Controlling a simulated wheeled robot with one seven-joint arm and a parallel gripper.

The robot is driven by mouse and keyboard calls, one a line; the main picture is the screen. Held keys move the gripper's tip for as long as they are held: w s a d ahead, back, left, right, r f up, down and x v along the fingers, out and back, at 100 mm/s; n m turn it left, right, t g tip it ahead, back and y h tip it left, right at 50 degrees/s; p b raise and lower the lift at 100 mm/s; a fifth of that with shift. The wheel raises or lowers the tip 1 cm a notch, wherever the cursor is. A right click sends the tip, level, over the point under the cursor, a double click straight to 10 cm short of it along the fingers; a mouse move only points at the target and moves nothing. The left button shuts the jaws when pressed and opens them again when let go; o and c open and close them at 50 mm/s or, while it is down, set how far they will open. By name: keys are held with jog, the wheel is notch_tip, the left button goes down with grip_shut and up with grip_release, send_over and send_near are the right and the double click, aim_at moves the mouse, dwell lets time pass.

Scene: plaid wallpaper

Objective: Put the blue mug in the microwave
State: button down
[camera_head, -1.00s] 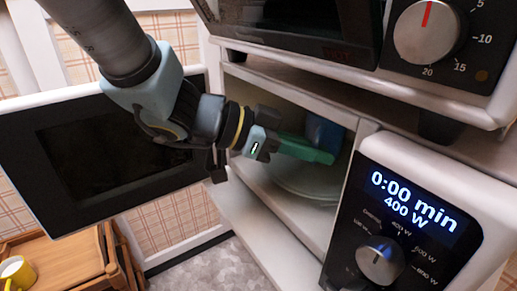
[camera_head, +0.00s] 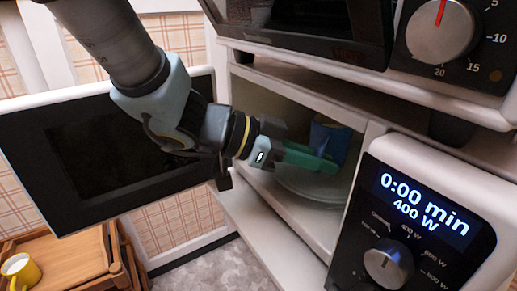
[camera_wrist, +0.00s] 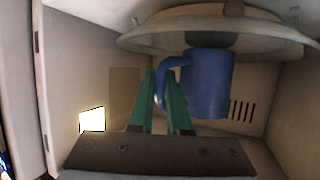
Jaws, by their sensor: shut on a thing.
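The blue mug (camera_head: 330,138) is inside the open microwave (camera_head: 362,135), above the round glass turntable (camera_head: 310,187). My gripper (camera_head: 322,160) reaches in through the opening, with its green fingers at the mug. In the wrist view, which looks upside down, the fingers (camera_wrist: 163,105) are shut on the handle of the mug (camera_wrist: 208,85). The mug's base is at or very close to the turntable (camera_wrist: 130,42); I cannot tell whether they touch. The microwave door (camera_head: 110,150) stands wide open at left, behind my arm.
The microwave's control panel (camera_head: 420,215) is right of the opening and reads 0:00 min, 400 W. Another oven-like appliance (camera_head: 300,30) sits directly above. A wooden tray stand (camera_head: 75,265) and a yellow mug (camera_head: 22,270) are at lower left.

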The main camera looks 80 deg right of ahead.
jog(key=shift+f, duration=0.15)
jog(key=c, duration=0.8)
grip_release()
jog(key=shift+f, duration=0.1)
